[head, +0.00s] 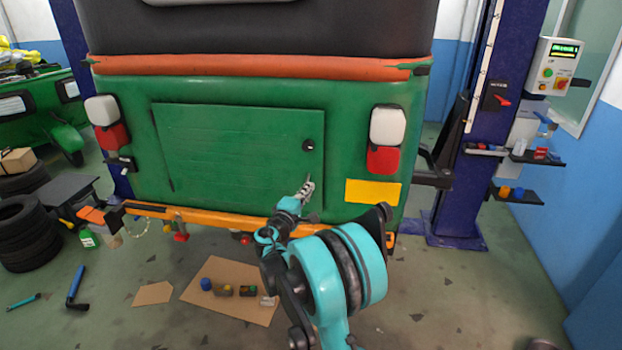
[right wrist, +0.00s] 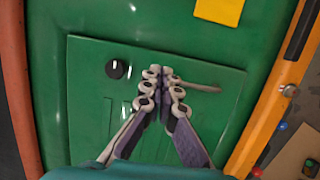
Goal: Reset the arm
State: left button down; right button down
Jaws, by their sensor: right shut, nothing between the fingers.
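My right arm (head: 335,265) reaches up from the bottom of the head view, teal and black. My right gripper (head: 306,190) is in front of the lower right part of the green rear panel (head: 230,150) of the rickshaw. In the right wrist view the fingers of my right gripper (right wrist: 165,82) are together, with nothing between them. They are close to a handle (right wrist: 200,84) on the panel; I cannot tell whether they touch it. A round black lock (right wrist: 118,69) sits beside them. My left gripper is not in view.
A blue lift post (head: 480,130) with a control box (head: 555,66) stands at the right. Stacked tyres (head: 25,235) are at the left. Cardboard (head: 232,290) with small parts lies on the floor below the orange bumper (head: 200,217). Floor at the lower right is mostly clear.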

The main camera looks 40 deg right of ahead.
jog(key=shift+v, duration=0.75)
jog(key=s+a+f+m+y, duration=0.1)
jog(key=s+a+f+y, duration=0.2)
jog(key=s+a+y, duration=0.2)
jog(key=s+a+f+m+g+y, duration=0.1)
jog(key=s+a+y, duration=0.4)
jog(key=s+a, duration=0.7)
jog(key=s+a+f+m+y, duration=0.3)
jog(key=s+a, duration=0.6)
jog(key=a, duration=0.7)
jog(key=f+y, duration=0.1)
jog(key=y, duration=0.1)
jog(key=shift+f+y, duration=0.35)
jog(key=shift+y, duration=0.05)
